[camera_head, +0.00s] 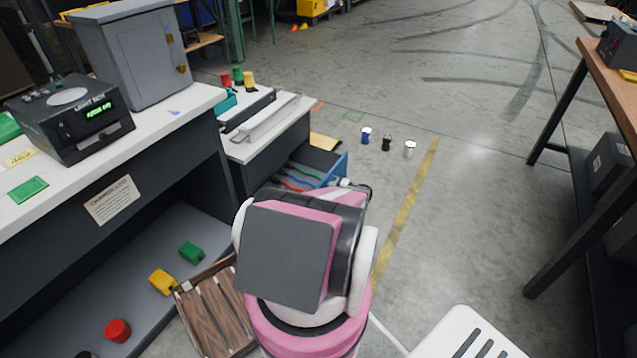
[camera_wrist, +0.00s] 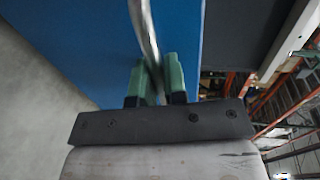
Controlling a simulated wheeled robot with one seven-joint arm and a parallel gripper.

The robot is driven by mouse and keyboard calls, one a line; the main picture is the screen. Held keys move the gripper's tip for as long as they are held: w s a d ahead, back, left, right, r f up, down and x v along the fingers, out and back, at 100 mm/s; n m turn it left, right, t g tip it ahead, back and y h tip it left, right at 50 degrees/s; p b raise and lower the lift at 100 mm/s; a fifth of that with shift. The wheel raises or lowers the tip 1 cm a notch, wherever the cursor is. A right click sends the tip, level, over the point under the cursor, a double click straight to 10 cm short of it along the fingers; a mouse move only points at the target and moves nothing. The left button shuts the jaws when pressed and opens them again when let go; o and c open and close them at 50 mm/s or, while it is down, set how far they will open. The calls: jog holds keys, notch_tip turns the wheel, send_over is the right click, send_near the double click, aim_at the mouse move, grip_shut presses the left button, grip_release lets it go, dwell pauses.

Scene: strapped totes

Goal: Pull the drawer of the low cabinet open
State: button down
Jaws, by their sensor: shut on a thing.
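The low cabinet (camera_head: 240,150) with a white top stands left of centre in the head view, beside the workbench. Its drawer (camera_head: 338,169) has a blue front and sticks out from the cabinet, with red, blue and green strips showing inside. In the wrist view the blue drawer front (camera_wrist: 80,35) fills much of the upper left, and a metal bar handle (camera_wrist: 143,30) runs down between my fingers. My gripper (camera_wrist: 157,78) has green fingertips and is shut on this handle. In the head view my pink and white arm hides most of the gripper and handle.
A workbench (camera_head: 140,125) with a light box (camera_head: 75,120) and grey cabinet (camera_head: 140,55) stands at left. A wooden crate (camera_head: 215,310) lies below it. Several small cans (camera_head: 386,143) stand on the floor beyond the drawer. The floor right of the yellow line is open.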

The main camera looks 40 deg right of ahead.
jog(key=f+v, duration=0.2)
jog(key=v, duration=0.8)
jog(key=shift+s+d, duration=0.2)
jog(key=shift+s, duration=0.15)
jog(key=shift+f, duration=0.1)
jog(key=c, duration=1.2)
grip_release()
jog(key=v, duration=1.1)
jog(key=shift+f, duration=0.1)
